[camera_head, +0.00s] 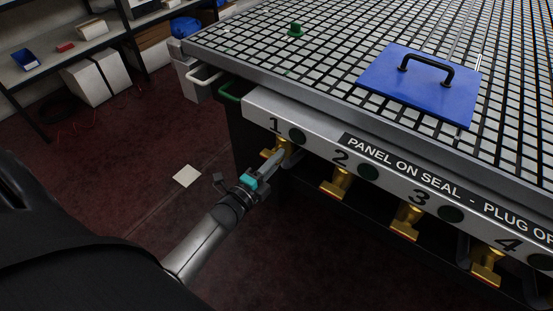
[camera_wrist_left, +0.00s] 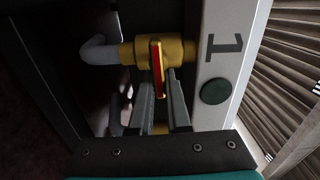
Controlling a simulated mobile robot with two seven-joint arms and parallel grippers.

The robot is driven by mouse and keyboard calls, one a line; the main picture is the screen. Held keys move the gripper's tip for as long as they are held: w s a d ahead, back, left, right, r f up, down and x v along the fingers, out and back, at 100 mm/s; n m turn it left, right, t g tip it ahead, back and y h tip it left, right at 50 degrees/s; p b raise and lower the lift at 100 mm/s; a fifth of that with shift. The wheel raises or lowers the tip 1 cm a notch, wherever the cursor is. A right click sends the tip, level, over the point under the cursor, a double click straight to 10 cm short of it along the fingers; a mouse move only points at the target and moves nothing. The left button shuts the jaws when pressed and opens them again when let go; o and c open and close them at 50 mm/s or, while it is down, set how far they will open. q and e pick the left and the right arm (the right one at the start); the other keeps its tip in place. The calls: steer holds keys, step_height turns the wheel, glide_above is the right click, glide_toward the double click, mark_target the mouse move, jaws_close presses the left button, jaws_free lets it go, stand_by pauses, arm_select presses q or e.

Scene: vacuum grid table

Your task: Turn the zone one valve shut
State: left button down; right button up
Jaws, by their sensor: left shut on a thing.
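The zone one valve (camera_head: 267,153) is a brass valve under the number 1 on the table's front panel. In the left wrist view its brass body (camera_wrist_left: 175,50) joins a pale pipe on the left. Its red-edged handle (camera_wrist_left: 156,60) points down the picture, at right angles to that pipe. My left gripper (camera_head: 277,159) reaches the valve from the front. In the left wrist view its two fingers (camera_wrist_left: 160,92) are closed on the lower part of the handle, which is partly hidden between them. My right gripper is not in view.
Similar brass valves stand along the panel: two (camera_head: 336,182), three (camera_head: 407,220) and four (camera_head: 487,264). A round dark green indicator (camera_wrist_left: 215,91) sits beside the 1. A blue panel (camera_head: 425,92) with a black handle lies on the grid table (camera_head: 240,45). The floor at left is mostly clear.

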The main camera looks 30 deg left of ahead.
arm_select(q)
steer(key=shift+f+m, duration=0.1)
steer(key=shift+m, duration=0.2)
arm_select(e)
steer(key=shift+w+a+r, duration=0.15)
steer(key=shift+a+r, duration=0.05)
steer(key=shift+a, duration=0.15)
arm_select(q)
steer(key=c, duration=0.9)
jaws_free()
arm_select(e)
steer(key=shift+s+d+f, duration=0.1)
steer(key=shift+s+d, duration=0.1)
arm_select(q)
steer(key=shift+s, duration=0.2)
steer(key=s+p, duration=0.1)
steer(key=s, duration=0.4)
steer(key=s+p, duration=0.1)
steer(key=s, duration=0.4)
steer(key=s+a+p, duration=0.1)
steer(key=s, duration=0.4)
steer(key=shift+a, duration=0.1)
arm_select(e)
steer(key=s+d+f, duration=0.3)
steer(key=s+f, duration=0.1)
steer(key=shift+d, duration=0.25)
arm_select(q)
steer(key=shift+w, duration=0.1)
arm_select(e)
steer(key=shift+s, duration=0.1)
